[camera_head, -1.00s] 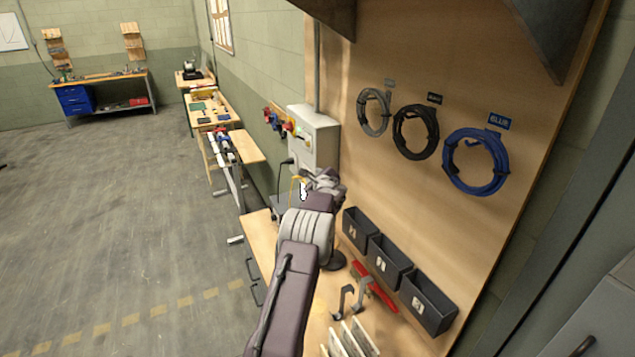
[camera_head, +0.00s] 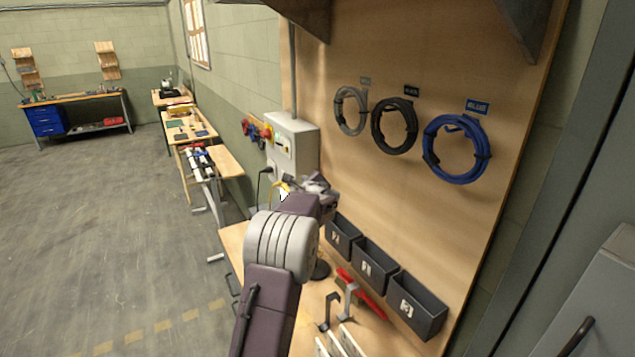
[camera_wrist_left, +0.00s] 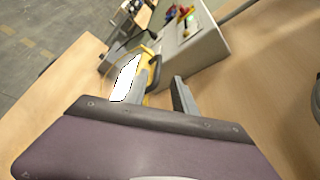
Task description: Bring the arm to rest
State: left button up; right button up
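My left arm reaches away from me over the wooden workbench (camera_head: 232,243) in the head view. Its gripper (camera_head: 322,188) is at the far end, in front of the grey wall box (camera_head: 292,148), and its fingers are too small to make out there. In the left wrist view the two fingers of the gripper (camera_wrist_left: 163,90) stand apart with a gap between them, and I see nothing held. A yellow loop (camera_wrist_left: 154,62) and a white piece (camera_wrist_left: 125,78) show beside and beyond the left finger. My right gripper is not in view.
Dark bins (camera_head: 417,306) line the bench back, with a red tool (camera_head: 362,292) and grey hooks (camera_head: 348,300) before them. Grey, black and blue cable coils (camera_head: 456,149) hang on the wooden panel. A grey cabinet (camera_head: 600,300) stands at right. The floor at left is clear.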

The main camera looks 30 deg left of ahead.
pick_arm(q)
jog(key=s+d+f+n+g+h, duration=0.2)
jog(key=s+d+f+n+h, duration=0.2)
jog(key=s+d+f+n, duration=0.45)
jog(key=s+d+f+n+g+h, duration=0.3)
jog(key=s+d+f+n, duration=0.15)
jog(key=s+d, duration=0.8)
jog(key=s+d+f+n+g+h, duration=0.2)
jog(key=s+d+f+n+h, duration=0.2)
jog(key=s+d+f+n, duration=0.45)
jog(key=s+d+f+m+g+b, duration=0.1)
jog(key=s+d+f+m+b, duration=0.1)
jog(key=s+f+b, duration=0.2)
notch_tip(320, 180, down, 4)
jog(key=b, duration=0.3)
jog(key=shift+r+b, duration=0.25)
jog(key=shift+b, duration=0.15)
